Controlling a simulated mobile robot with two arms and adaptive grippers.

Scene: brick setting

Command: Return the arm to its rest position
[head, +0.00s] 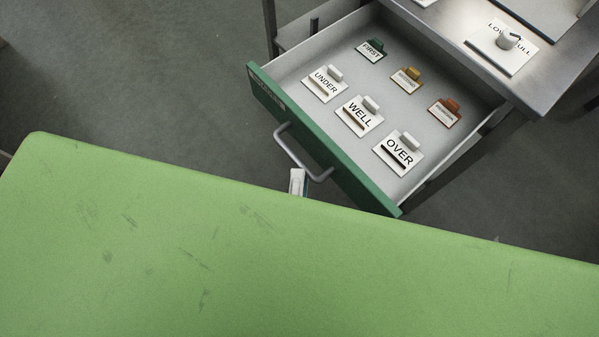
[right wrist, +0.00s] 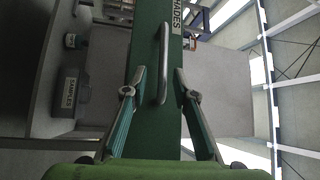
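A green-fronted drawer (head: 330,150) stands pulled out in the head view, with a grey bar handle (head: 300,155) on its front. A fingertip of my right gripper (head: 298,182) shows just below the handle; the rest is hidden behind the green surface in the foreground. In the right wrist view my right gripper (right wrist: 160,72) has its two teal fingers apart. The handle (right wrist: 164,62) shows upright between the fingertips, and nothing is gripped. Whether a finger touches the handle I cannot tell. My left gripper is in neither view.
Several labelled card holders lie in the drawer, among them OVER (head: 397,158), WELL (head: 352,120), UNDER (head: 322,87) and FIRST (head: 371,50). A metal worktop (head: 560,75) above carries a white labelled plate (head: 490,58) with a knob. Grey floor (head: 150,90) is clear at left.

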